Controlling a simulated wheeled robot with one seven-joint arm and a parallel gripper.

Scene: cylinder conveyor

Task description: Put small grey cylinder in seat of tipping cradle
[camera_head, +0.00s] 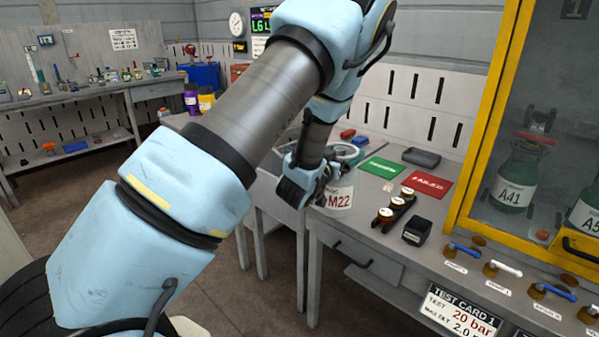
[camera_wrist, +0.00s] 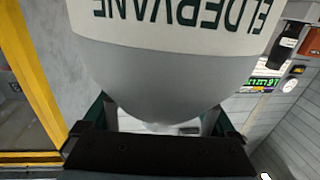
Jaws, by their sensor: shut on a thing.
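A small grey cylinder with a white label reading M22 (camera_head: 341,198) is at my gripper (camera_head: 312,188), over the near left end of the workbench. In the wrist view the cylinder's rounded grey end (camera_wrist: 165,85) and a label with upside-down green lettering fill the upper middle. The fingers of my gripper (camera_wrist: 160,125) are on either side of it, shut on it. The tipping cradle's seat is not clearly visible, and my arm hides part of that area.
The workbench holds a green card (camera_head: 382,167), a red FAILED card (camera_head: 427,183), a dark tray (camera_head: 421,157), a black block (camera_head: 416,230) and a rack of brass-topped parts (camera_head: 394,211). A yellow-framed cabinet (camera_head: 490,110) with green cylinders stands at right. Valve handles line the front right.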

